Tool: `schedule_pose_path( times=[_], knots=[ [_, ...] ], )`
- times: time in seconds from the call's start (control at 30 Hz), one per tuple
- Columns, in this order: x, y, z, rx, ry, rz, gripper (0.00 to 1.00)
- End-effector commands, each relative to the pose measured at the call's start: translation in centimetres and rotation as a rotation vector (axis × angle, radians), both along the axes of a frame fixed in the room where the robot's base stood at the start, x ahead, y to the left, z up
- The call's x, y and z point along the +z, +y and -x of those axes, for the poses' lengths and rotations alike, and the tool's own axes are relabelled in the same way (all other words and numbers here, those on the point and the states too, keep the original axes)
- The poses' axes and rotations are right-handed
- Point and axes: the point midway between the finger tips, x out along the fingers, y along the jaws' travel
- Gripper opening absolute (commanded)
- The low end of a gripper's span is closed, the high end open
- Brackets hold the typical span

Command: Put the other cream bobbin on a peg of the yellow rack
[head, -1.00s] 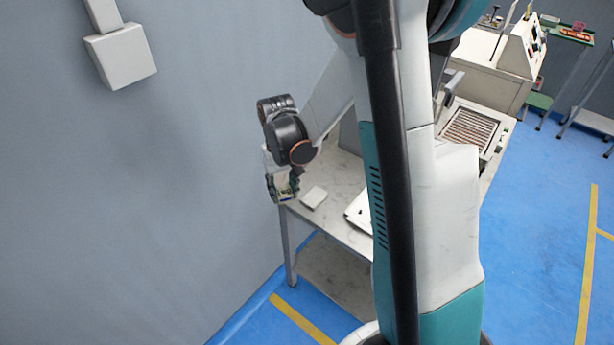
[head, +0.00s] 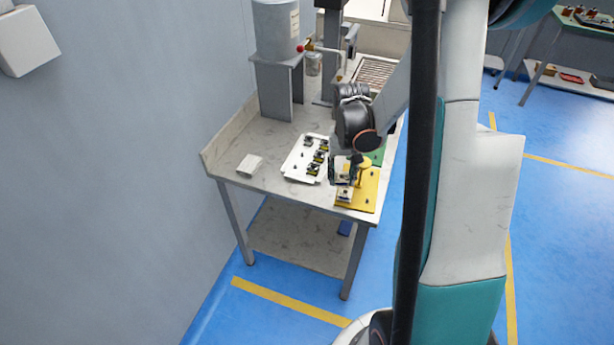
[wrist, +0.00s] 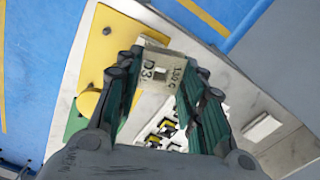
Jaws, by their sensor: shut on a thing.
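My gripper (head: 343,178) is shut on a cream bobbin, whose face with dark printing shows between the fingers in the wrist view (wrist: 155,68). The yellow rack (head: 371,192) lies at the table's front right corner. My gripper and the bobbin are over its left side in the head view; the height gap is hard to tell. In the wrist view the rack (wrist: 110,55) is to the left of the bobbin, with a small dark peg showing on it. A pale piece (wrist: 150,40) shows just beyond the held bobbin, mostly hidden. The fingers hide part of the rack.
A white tray (head: 292,171) with several black and yellow parts lies left of the rack. A cream block (head: 250,165) sits farther left. A yellow round piece (wrist: 88,102) stands by the rack's edge, near a green area (wrist: 76,122). A grey cylinder (head: 277,30) stands behind.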

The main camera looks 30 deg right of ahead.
Motion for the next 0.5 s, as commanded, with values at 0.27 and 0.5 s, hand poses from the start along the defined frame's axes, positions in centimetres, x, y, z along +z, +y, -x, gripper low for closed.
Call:
schedule_pose_path(
  times=[0.27, 0.5],
  knots=[
    [-1.3, -6.5, 3.8, -0.199, 0.000, 0.000, 0.12],
    [-1.5, -7.7, 4.7, -0.243, 0.000, 0.000, 0.12]
  ],
)
